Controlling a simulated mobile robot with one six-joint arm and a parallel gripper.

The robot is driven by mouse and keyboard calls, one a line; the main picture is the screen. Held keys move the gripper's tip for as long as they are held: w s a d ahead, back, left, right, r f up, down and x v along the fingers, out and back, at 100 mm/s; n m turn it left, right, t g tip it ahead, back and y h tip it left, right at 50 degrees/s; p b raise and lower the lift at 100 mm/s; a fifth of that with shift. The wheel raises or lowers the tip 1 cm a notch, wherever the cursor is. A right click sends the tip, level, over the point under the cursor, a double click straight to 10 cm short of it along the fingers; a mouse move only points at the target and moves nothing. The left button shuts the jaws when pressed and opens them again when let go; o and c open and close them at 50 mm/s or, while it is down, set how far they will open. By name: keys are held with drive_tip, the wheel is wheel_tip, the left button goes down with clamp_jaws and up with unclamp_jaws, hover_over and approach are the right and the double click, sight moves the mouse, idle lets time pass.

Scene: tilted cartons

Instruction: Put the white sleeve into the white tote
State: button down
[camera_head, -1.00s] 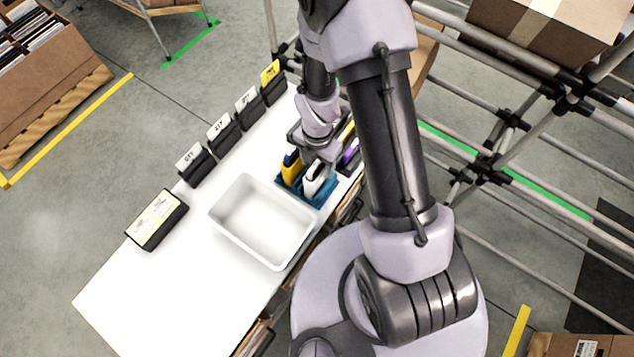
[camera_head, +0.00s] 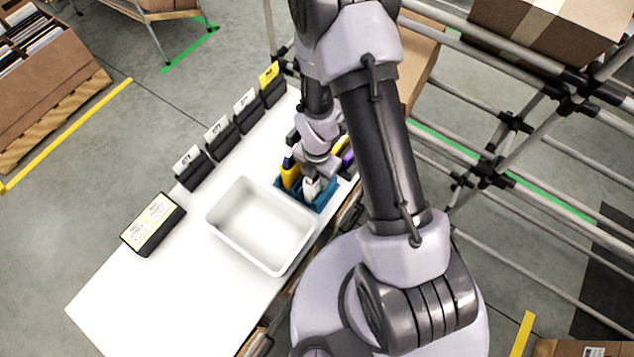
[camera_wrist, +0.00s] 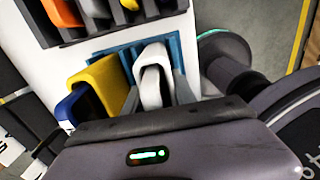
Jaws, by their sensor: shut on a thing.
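The white sleeve (camera_head: 311,188) stands in a slot of the blue holder (camera_head: 326,198) on the white table. It also shows in the wrist view (camera_wrist: 154,75), upright in the holder. My gripper (camera_head: 314,176) is over it from above and shut on its upper part; the fingertips are largely hidden. A yellow sleeve (camera_head: 289,174) with a dark blue part stands beside it, and shows left of it in the wrist view (camera_wrist: 100,84). The white tote (camera_head: 240,248) stands on the table just left of the holder, open at the top and empty.
A dark rack with coloured pieces (camera_wrist: 66,12) stands beyond the holder. Several black label stands (camera_head: 220,137) line the table's far left edge, with a black-framed sign (camera_head: 153,224) nearer. The table's near left end is clear. A pipe rack (camera_head: 500,180) stands at right.

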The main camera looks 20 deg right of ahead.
wheel_tip(320, 180, up, 10)
drive_tip(key=p, duration=0.3)
drive_tip(key=shift+p, duration=0.4)
drive_tip(key=shift+a+r, duration=0.15)
drive_tip(key=shift+a, duration=0.05)
drive_tip(key=s+a+n+b, duration=0.2)
drive_tip(key=s+a+b, duration=0.1)
drive_tip(key=a, duration=0.6)
drive_tip(key=s+a+n+b, duration=0.2)
drive_tip(key=s+a+b, duration=0.1)
drive_tip(key=a, duration=0.5)
drive_tip(key=f+b, duration=0.1)
drive_tip(key=f, duration=0.2)
drive_tip(key=f+b, duration=0.2)
drive_tip(key=f, duration=0.1)
drive_tip(key=f+b, duration=0.1)
drive_tip(key=f, duration=0.3)
drive_tip(key=shift+s+a, duration=0.3)
drive_tip(key=shift+a, duration=0.05)
drive_tip(key=shift+b, duration=0.3)
drive_tip(key=shift+f, duration=0.2)
drive_tip(key=c, duration=1)
unclamp_jaws()
